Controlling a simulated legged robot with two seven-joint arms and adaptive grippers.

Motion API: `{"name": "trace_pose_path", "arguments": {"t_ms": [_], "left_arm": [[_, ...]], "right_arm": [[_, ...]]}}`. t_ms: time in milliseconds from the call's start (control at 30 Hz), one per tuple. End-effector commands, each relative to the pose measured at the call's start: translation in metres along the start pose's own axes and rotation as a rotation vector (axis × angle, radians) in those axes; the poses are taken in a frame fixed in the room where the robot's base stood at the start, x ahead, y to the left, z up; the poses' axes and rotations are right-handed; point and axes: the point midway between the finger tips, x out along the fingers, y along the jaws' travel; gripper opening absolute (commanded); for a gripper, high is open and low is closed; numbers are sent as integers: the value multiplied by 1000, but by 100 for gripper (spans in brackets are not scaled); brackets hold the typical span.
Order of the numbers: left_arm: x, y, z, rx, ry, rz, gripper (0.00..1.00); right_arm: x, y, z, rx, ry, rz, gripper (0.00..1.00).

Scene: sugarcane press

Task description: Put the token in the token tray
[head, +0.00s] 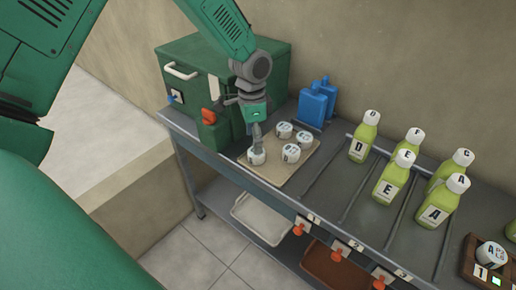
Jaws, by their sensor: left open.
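Several round white tokens with dark lettering sit on a beige mat (274,178) at the left end of the table. They are the near-left token (257,158), the near-right token (291,154), the back token (283,130) and the right token (304,139). My left gripper (257,147) points down over the near-left token and is open. Its fingers partly hide that token; I cannot tell whether they touch it. A brown tray (470,266) at the far right holds a white token-like disc (491,255). My right gripper is out of view.
A green press box (190,60) stands behind my gripper, with blue containers (318,103) to its right. Several green bottles (389,180) with white caps stand in lanes at the right. Orange knobs (299,228) line the front edge. A white bin (259,218) sits on the lower shelf.

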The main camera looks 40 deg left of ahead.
Motion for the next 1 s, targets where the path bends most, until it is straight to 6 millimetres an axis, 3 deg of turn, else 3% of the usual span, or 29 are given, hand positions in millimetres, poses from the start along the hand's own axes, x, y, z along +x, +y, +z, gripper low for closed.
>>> {"name": "trace_pose_path", "arguments": {"t_ms": [33, 200, 400, 1000], "left_arm": [[-14, -1, -1, 0, 3, -3, 64], [-49, 2, -3, -1, 0, -5, 64], [-73, 5, -5, 0, -5, -7, 64], [-76, 2, -2, 0, -3, -2, 64]], "right_arm": [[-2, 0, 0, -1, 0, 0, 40], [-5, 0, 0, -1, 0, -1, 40], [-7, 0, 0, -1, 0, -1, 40], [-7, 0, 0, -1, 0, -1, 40]]}}
